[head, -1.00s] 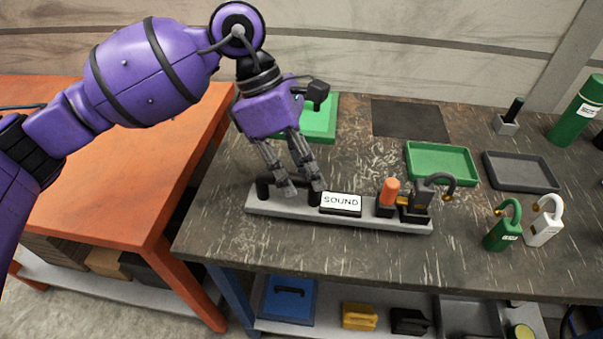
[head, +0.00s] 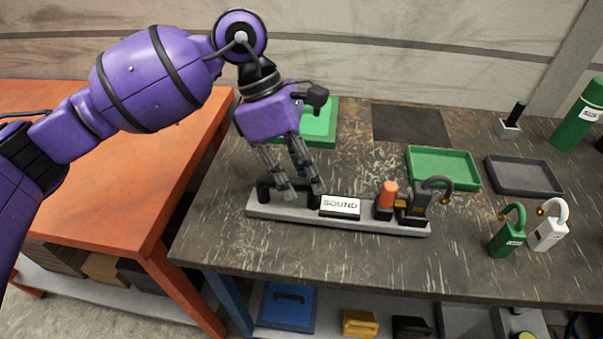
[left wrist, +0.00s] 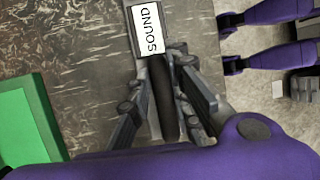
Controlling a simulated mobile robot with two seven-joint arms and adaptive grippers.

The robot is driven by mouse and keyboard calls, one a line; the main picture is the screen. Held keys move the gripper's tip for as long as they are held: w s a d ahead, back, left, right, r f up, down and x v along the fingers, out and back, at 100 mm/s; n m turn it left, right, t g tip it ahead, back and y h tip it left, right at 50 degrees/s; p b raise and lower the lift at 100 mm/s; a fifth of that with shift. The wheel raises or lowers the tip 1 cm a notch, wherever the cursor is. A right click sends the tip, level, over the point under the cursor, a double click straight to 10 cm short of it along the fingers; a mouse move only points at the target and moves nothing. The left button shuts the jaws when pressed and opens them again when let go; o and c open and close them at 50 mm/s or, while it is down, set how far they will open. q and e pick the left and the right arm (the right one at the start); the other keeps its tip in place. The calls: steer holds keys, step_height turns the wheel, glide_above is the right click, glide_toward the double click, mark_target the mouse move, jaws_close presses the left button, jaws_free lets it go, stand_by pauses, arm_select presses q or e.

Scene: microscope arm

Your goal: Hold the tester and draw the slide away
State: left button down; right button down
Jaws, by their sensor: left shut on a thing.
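The tester is a long pale grey bar (head: 285,213) on the dark worktable. It carries a black handle (head: 264,189) at its left end, a white "SOUND" plate (head: 341,204), an orange plug (head: 389,193) and a dark grey padlock-like block with a hook (head: 417,204) at its right end. I cannot tell which part is the slide. My left gripper (head: 300,194) is shut on the black handle, which also shows between its fingers in the left wrist view (left wrist: 162,100). The fingers hide part of the handle. My right gripper is not in view.
A green padlock (head: 507,232) and a white one (head: 547,226) stand right of the tester. Behind are a green tray (head: 444,183), a grey tray (head: 524,189) and a dark mat (head: 410,123). An orange table (head: 110,190) stands left. The table's front strip is clear.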

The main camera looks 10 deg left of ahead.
arm_select(q)
steer(key=shift+f, duration=0.3)
stand_by(0.6)
steer(key=shift+f, duration=0.15)
stand_by(0.8)
